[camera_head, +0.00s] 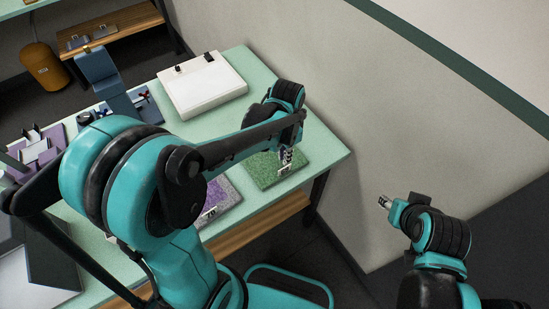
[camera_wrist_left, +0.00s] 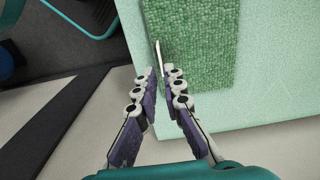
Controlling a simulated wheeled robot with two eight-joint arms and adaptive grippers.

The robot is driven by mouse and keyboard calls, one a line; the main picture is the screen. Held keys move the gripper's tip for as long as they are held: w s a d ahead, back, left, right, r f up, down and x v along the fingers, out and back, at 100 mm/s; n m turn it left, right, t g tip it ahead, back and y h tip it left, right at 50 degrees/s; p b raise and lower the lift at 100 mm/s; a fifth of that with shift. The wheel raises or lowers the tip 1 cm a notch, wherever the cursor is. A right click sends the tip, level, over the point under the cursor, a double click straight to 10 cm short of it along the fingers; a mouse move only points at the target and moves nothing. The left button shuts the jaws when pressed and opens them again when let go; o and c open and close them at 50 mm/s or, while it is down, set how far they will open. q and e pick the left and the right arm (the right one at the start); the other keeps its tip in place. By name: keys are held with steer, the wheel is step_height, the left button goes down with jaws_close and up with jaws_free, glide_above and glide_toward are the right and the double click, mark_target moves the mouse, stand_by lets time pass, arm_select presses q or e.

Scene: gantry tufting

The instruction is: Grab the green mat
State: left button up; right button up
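The green mat (camera_head: 262,172) lies near the right end of the pale green table and fills the upper part of the left wrist view (camera_wrist_left: 200,45). A thin pale tab (camera_wrist_left: 159,55) stands at its edge. My left gripper (camera_head: 286,156) is over the mat's edge, pointing down. In the left wrist view its fingertips (camera_wrist_left: 160,72) are on either side of the tab's near end, with a narrow gap between them, and it looks slightly open. Contact with the tab is not clear. My right gripper (camera_head: 385,202) is off the table at the right; its finger opening is too small to read.
A purple mat (camera_head: 222,196) lies left of the green one, partly behind my left arm. A white box-like device (camera_head: 203,88) stands at the back of the table (camera_head: 310,140). A wall (camera_head: 350,100) runs close behind the table's right end.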

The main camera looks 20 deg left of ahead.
mark_target(285, 168)
arm_select(q)
steer(key=f+b, duration=0.1)
steer(key=f, duration=0.2)
steer(key=f+b, duration=0.1)
steer(key=f, duration=0.3)
steer(key=shift+w+d+f+b, duration=0.1)
steer(key=shift+w+f+b, duration=0.1)
steer(key=shift+b, duration=0.2)
steer(key=shift+f, duration=0.35)
jaws_close()
steer(key=shift+r, duration=0.1)
steer(key=shift+r, duration=0.1)
